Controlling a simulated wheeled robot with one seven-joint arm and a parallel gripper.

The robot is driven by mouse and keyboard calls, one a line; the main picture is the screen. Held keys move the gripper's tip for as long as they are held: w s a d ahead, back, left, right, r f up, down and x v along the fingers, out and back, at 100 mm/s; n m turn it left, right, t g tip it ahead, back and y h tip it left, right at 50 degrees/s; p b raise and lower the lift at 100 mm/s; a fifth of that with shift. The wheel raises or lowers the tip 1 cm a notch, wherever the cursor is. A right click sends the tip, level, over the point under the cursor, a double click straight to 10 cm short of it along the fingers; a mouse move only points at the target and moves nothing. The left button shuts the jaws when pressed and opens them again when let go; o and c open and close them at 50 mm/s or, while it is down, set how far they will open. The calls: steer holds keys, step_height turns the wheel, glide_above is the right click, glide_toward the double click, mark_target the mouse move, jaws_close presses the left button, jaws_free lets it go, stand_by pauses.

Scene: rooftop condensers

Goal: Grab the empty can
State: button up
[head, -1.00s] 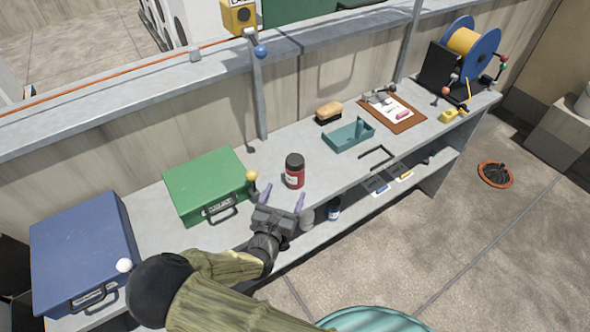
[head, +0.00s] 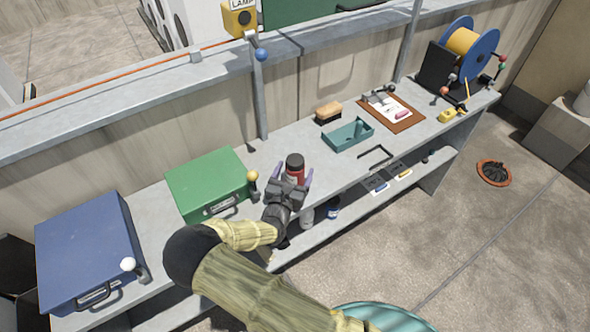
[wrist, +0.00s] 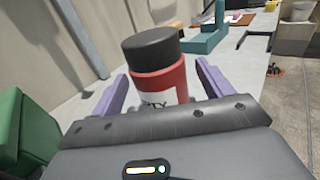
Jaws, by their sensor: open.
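A red can with a black lid and a white label (head: 296,172) stands upright on the grey bench. My gripper (head: 292,178) is open, with one purple finger on each side of the can. In the wrist view the can (wrist: 160,82) stands between the spread fingers (wrist: 160,85), and gaps show on both sides. Its lower part is hidden behind the gripper body. Dark letters show on the label, partly cut off.
A green case (head: 207,184) with a yellow-knobbed lever stands left of the can, and a blue case (head: 88,250) farther left. A teal tray (head: 347,137), a brush (head: 328,112) and a clipboard (head: 392,115) lie to the right. A post (head: 260,100) rises behind.

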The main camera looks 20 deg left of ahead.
steer(key=w, duration=0.2)
steer(key=shift+w, duration=0.4)
steer(key=shift+c, duration=0.2)
steer(key=c, duration=1)
